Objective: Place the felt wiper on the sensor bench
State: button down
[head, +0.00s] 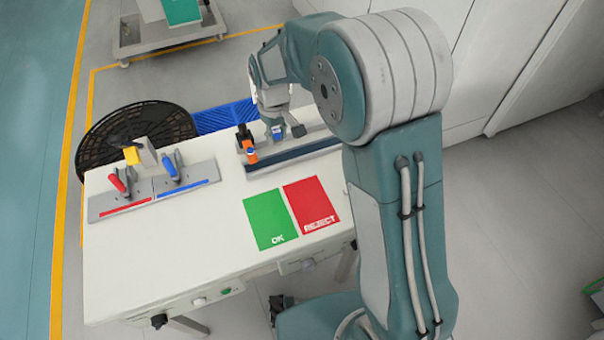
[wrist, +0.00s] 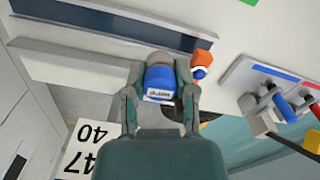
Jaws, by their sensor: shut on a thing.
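My gripper (head: 274,117) is over the back of the white table (head: 150,260), by the grey and dark-blue rail (head: 300,152). In the wrist view its two fingers (wrist: 160,96) are shut on a blue block with a grey top and a small white label, which I take to be the felt wiper (wrist: 160,78). Its blue side also shows in the head view (head: 278,131). I cannot tell whether it touches the rail. No bench is marked as the sensor bench; the table and a far stand (head: 168,42) are both in view.
An orange-and-white piece (head: 250,156) is close left of my gripper. A fixture with red and blue handles (head: 150,190) stands on the left of the table. Green OK (head: 268,215) and red REJECT (head: 308,200) mats lie in front. A black round grid (head: 90,150) is behind.

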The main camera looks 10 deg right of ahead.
jog(key=s+d+r, duration=0.1)
jog(key=s+d, duration=0.3)
jog(key=s, duration=0.8)
jog(key=s+d+r, duration=0.2)
jog(key=s+d, duration=0.3)
jog(key=s, duration=0.8)
send_over(308, 199)
jog(key=shift+m, duration=0.4)
notch_tip(308, 199, down, 10)
jog(key=shift+s+r, duration=0.1)
jog(key=shift+s, duration=0.05)
jog(key=shift+f, duration=1.75)
jog(key=shift+c, duration=2.1)
grip_release()
jog(key=shift+f, duration=0.15)
jog(key=shift+w, duration=0.2)
